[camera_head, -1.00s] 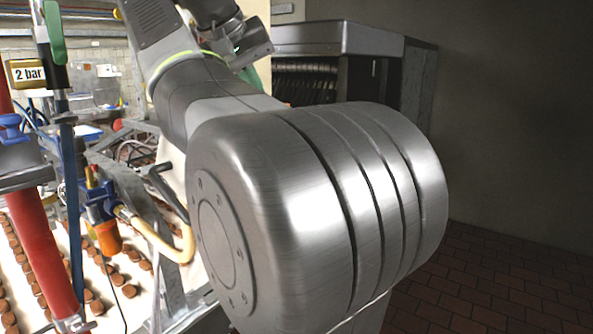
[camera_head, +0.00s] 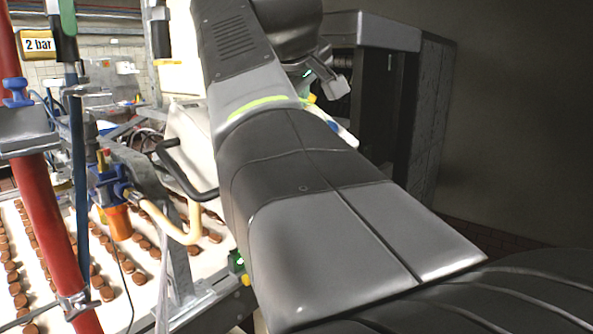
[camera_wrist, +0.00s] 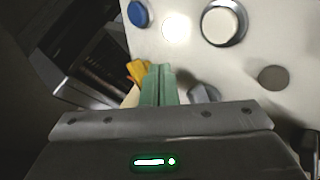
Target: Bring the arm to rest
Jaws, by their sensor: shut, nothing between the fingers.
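My gripper (camera_wrist: 158,86) shows in the wrist view as two green fingers pressed together, with nothing between them. It is in the air in front of a pale panel (camera_wrist: 185,55) and a dark gap. In the head view my arm fills the middle and lower right and largely hides my gripper.
In the wrist view the pale panel carries a blue button (camera_wrist: 138,13) and a white round knob (camera_wrist: 221,24). In the head view a red pipe (camera_head: 48,215) stands left, beside a conveyor with rows of brown biscuits (camera_head: 106,292). A dark metal cabinet (camera_head: 430,120) stands behind my arm.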

